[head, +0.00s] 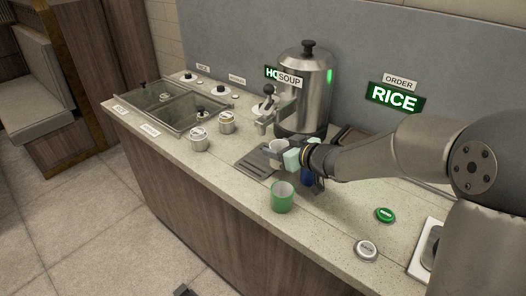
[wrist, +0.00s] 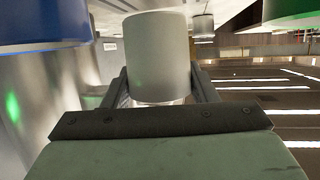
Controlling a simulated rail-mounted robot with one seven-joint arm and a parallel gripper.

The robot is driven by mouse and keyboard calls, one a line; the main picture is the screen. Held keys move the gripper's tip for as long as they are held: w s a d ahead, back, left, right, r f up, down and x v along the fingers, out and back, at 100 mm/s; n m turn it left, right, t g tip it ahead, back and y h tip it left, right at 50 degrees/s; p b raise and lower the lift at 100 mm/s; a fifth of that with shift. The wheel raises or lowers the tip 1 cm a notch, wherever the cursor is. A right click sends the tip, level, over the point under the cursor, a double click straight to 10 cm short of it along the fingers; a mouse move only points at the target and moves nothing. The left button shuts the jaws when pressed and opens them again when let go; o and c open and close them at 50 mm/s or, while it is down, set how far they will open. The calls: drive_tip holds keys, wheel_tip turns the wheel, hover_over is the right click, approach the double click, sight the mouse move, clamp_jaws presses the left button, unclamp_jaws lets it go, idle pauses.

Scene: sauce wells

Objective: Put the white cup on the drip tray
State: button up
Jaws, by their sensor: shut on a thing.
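My gripper (head: 277,152) is shut on the white cup (wrist: 158,58), which sits between the two fingers in the wrist view. In the head view the white cup (head: 271,149) is partly hidden by the gripper, just in front of the soup urn. The dark slotted drip tray (head: 250,164) lies on the counter below the urn's tap, and the cup is over or beside its right part. I cannot tell whether the cup touches the tray.
A green cup (head: 282,199) stands near the counter's front edge. A blue cup (head: 307,179) is partly hidden below my wrist. The steel soup urn (head: 305,88) with its tap (head: 266,112) stands behind. Lidded wells (head: 165,103) and small pots (head: 198,139) are at the left.

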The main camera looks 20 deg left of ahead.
sight(273, 147)
wheel_tip(273, 147, down, 3)
drive_tip(key=shift+r, duration=0.2)
drive_tip(key=w+a, duration=0.2)
drive_tip(key=a, duration=0.1)
drive_tip(key=shift+w+a, duration=0.45)
drive_tip(key=shift+a, duration=0.3)
drive_tip(key=shift+w+a, duration=0.4)
drive_tip(key=shift+a, duration=0.2)
drive_tip(key=shift+w+a, duration=0.35)
drive_tip(key=shift+a, duration=0.25)
drive_tip(key=shift+f, duration=0.65)
drive_tip(key=shift+d, duration=0.15)
